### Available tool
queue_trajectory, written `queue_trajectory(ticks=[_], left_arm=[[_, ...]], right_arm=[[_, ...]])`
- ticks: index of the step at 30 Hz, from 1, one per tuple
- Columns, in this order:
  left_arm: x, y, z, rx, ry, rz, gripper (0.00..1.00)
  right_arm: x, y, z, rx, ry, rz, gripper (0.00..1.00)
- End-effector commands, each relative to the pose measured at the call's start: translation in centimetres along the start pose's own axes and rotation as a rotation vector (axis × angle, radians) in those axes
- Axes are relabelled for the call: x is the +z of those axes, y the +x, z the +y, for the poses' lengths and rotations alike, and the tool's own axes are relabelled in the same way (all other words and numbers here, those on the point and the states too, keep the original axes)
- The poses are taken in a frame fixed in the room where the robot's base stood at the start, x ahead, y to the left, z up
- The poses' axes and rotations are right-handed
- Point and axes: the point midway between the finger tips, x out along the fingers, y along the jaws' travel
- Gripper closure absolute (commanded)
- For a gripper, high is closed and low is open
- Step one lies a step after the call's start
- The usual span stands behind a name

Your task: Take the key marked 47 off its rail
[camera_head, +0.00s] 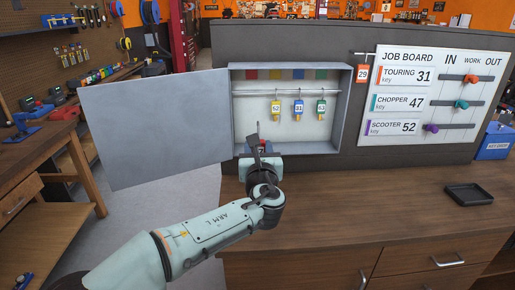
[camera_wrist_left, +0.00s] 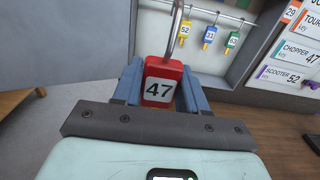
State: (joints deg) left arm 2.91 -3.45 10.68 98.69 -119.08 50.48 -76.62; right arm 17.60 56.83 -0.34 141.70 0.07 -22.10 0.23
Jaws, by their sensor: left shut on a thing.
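The red key tag marked 47 (camera_wrist_left: 158,86) is between the blue fingers of my left gripper (camera_wrist_left: 158,92), which is shut on it. A grey loop rises from the top of the tag. The loop overlaps the rail in the wrist view, and I cannot tell whether it still touches it. In the head view my left gripper (camera_head: 260,146) is in front of the lower part of the open key cabinet (camera_head: 347,110). A yellow tag 52 (camera_head: 276,108), a blue tag 31 (camera_head: 298,107) and a green tag (camera_head: 321,107) hang on the rail (camera_head: 305,93). My right gripper is not in view.
The cabinet's grey door (camera_head: 155,125) stands open at the left. A job board (camera_head: 425,95) and an orange tag 29 (camera_head: 362,75) are to the right. A black tray (camera_head: 469,195) lies on the wooden counter (camera_head: 400,205), which is mostly clear.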

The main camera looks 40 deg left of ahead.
Motion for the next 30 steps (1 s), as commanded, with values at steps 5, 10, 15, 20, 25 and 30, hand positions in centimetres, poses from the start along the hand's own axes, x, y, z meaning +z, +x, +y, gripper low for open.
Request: queue_trajectory(ticks=[5, 10, 15, 20, 25, 30], left_arm=[[0.0, -1.1, 0.1, 0.001, 0.0, -0.002, 0.85], [0.0, -2.2, 0.0, 0.0, 0.0, -0.001, 0.85], [0.0, -3.2, 0.0, -0.001, 0.0, -0.001, 0.85], [0.0, -4.1, 0.1, 0.001, -0.001, -0.001, 0.85], [0.0, -5.2, 0.0, -0.001, 0.001, -0.001, 0.85], [0.0, -6.2, 0.1, 0.001, -0.001, -0.002, 0.85]], right_arm=[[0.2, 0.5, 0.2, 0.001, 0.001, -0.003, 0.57], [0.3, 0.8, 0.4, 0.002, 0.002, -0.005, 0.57], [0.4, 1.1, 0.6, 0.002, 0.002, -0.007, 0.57], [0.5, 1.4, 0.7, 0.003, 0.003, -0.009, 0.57], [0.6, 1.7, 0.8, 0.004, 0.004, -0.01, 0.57], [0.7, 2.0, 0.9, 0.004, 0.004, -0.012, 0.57]])
